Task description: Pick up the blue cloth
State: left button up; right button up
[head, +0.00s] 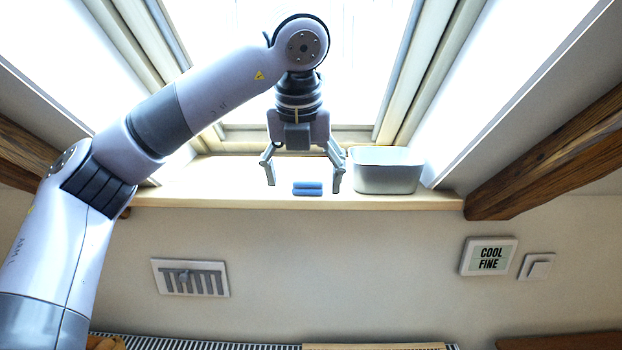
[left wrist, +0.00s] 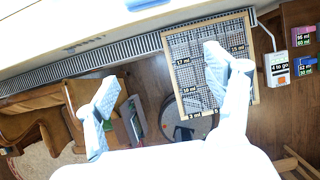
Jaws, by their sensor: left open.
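The blue cloth (head: 307,188) is a small folded bundle lying on the pale window sill (head: 230,200), near its front edge. Part of it shows at the top edge of the left wrist view (left wrist: 147,4), beyond the fingertips. My left gripper (head: 304,183) points down at the sill with its fingers spread wide. In the head view the cloth appears between the two fingers, touching neither. In the left wrist view the open fingers (left wrist: 160,78) have nothing between them but the distant floor area. My right gripper is not in view.
A white tub (head: 388,172) stands on the sill, close to the right finger. A skylight frame rises behind. Wooden beams (head: 560,150) flank the sill. Below are a wall vent (head: 190,278), a radiator (left wrist: 80,78) and a framed grid board (left wrist: 190,75).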

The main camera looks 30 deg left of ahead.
pick_arm(q)
jog(key=p, duration=0.5)
send_near(308, 174)
notch_tip(308, 174, down, 3)
jog(key=shift+s+f, duration=0.15)
jog(key=shift+f, duration=0.05)
jog(key=shift+w+a+f, duration=0.1)
jog(key=shift+w+a, duration=0.05)
jog(key=shift+w, duration=0.4)
jog(key=shift+w+p, duration=0.25)
jog(key=shift+p, duration=0.1)
jog(key=p+x, duration=0.1)
jog(key=x, duration=0.1)
jog(key=p+x, duration=0.1)
jog(key=x, duration=0.1)
jog(key=shift+w+a+f, duration=0.15)
jog(key=shift+w+a, duration=0.1)
jog(key=shift+w, duration=0.05)
jog(key=shift+w+a+f, duration=0.1)
jog(key=shift+w+f, duration=0.05)
jog(key=shift+f, duration=0.3)
jog(key=shift+f, duration=0.2)
jog(key=shift+c, duration=0.2)
